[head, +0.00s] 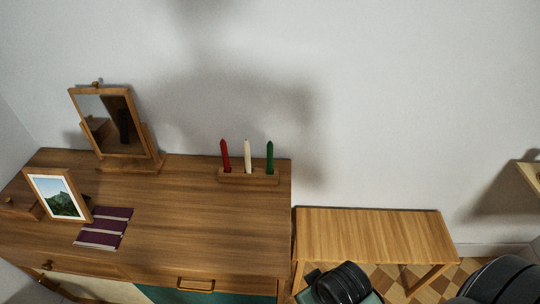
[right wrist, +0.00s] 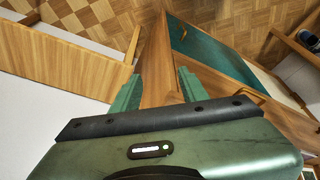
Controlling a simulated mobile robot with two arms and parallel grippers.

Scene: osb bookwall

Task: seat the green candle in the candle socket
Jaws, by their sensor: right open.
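The green candle (head: 270,157) stands upright at the right end of a small wooden candle holder (head: 249,179) on the dresser, near the wall. Its lower end is hidden by the holder's front, so I cannot tell how deep it sits. A white candle (head: 247,156) and a red candle (head: 225,156) stand upright in the same holder, to its left. My right gripper (right wrist: 158,88) is open and empty in the right wrist view, pointing toward the dresser's edge and away from the candles, which do not show there. My left gripper is not in view.
The dresser top (head: 200,222) is clear in front of the holder. A lower wooden bench (head: 375,233) stands to the right.

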